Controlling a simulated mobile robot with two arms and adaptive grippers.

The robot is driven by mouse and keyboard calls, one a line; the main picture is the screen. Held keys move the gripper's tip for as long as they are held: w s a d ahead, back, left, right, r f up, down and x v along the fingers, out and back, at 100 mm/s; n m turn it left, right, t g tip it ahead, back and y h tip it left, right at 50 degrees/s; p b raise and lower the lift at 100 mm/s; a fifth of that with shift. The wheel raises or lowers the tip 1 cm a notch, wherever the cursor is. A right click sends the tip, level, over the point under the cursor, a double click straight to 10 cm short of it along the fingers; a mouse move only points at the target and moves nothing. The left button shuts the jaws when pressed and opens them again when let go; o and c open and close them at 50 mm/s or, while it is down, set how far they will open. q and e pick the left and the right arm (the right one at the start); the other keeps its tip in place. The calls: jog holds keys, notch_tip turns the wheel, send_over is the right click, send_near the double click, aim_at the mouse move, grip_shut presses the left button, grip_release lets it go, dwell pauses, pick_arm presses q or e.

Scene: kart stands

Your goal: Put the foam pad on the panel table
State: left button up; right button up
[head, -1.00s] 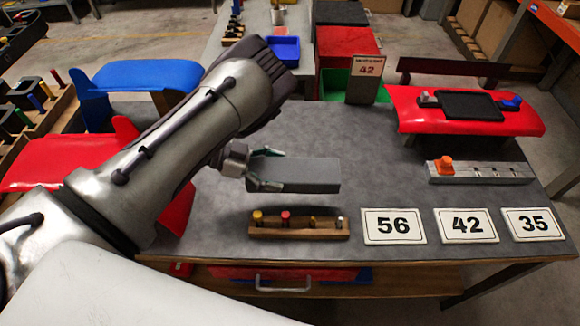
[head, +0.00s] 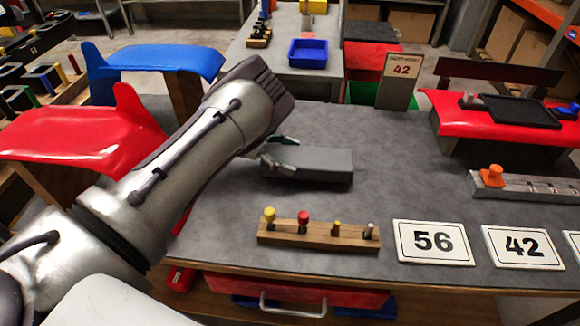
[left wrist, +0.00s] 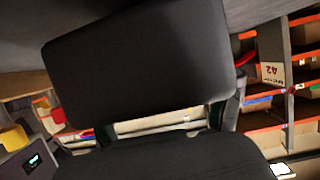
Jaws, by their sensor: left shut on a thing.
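My left gripper (head: 279,158) is shut on the near end of a flat grey block, which looks like the foam pad (head: 325,164). It holds the pad roughly level over the grey-topped table (head: 385,178); the gap beneath is hard to judge. In the left wrist view the pad (left wrist: 135,62) is a large dark slab across the middle. No label shows which table is the panel table. My right gripper is not in view.
A wooden peg block (head: 318,236) and number cards (head: 433,242) stand along the table's front. A grey rail with an orange knob (head: 530,187) and a red panel with a black tray (head: 495,127) are at right. Red (head: 80,135) and blue (head: 155,57) curved panels stand left.

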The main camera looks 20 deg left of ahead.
pick_arm(q)
jog(key=shift+f, duration=0.8)
jog(key=shift+r, duration=0.15)
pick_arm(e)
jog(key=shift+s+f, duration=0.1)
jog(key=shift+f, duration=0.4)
pick_arm(q)
jog(key=o, duration=0.9)
jog(key=shift+f, duration=0.2)
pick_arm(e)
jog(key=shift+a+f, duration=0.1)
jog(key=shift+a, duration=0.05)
pick_arm(q)
jog(key=shift+r, duration=0.1)
